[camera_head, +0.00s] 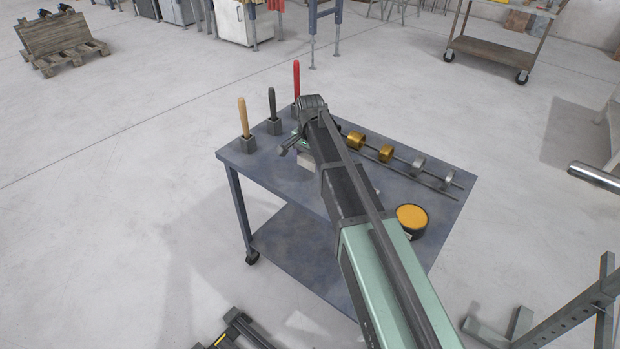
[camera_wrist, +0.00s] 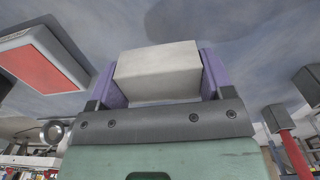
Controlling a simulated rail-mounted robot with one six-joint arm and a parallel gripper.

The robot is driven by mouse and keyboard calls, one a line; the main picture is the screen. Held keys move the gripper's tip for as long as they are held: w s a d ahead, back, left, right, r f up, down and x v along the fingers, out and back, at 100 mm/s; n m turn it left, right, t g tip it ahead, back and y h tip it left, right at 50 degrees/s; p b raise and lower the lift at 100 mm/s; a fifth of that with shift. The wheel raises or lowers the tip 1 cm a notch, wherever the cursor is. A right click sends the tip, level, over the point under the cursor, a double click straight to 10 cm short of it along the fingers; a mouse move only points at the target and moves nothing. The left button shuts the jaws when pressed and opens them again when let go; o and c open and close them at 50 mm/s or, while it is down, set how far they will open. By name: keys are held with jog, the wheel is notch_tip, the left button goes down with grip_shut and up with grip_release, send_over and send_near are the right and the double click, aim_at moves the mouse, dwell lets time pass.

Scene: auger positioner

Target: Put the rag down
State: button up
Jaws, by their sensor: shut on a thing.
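The rag (camera_wrist: 158,72) is a pale, block-shaped piece between the two purple fingers of my gripper (camera_wrist: 158,78) in the wrist view. My gripper is shut on it, with a finger against each side. In the head view a pale bit of the rag (camera_head: 307,160) shows beside my arm, over the blue-grey cart top (camera_head: 390,175). My arm hides most of my gripper there. A dark shadow lies on the surface beyond the rag in the wrist view. I cannot tell whether the rag touches the cart top.
Tools with tan (camera_head: 242,117), black (camera_head: 272,103) and red (camera_head: 296,80) handles stand upright in blocks along the far left edge. Gold and silver rings (camera_head: 387,153) sit on rods to the right. An orange-topped tin (camera_head: 411,218) stands near the right edge.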

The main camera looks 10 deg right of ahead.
aim_at(310, 175)
notch_tip(310, 175, down, 4)
jog(key=b, duration=0.3)
jog(key=shift+f+b, duration=0.2)
jog(key=shift+b, duration=0.2)
jog(key=shift+r, duration=0.25)
jog(key=shift+f, duration=0.15)
jog(key=o, duration=0.4)
jog(key=shift+c, duration=0.2)
jog(key=o, duration=0.5)
jog(key=shift+c, duration=0.2)
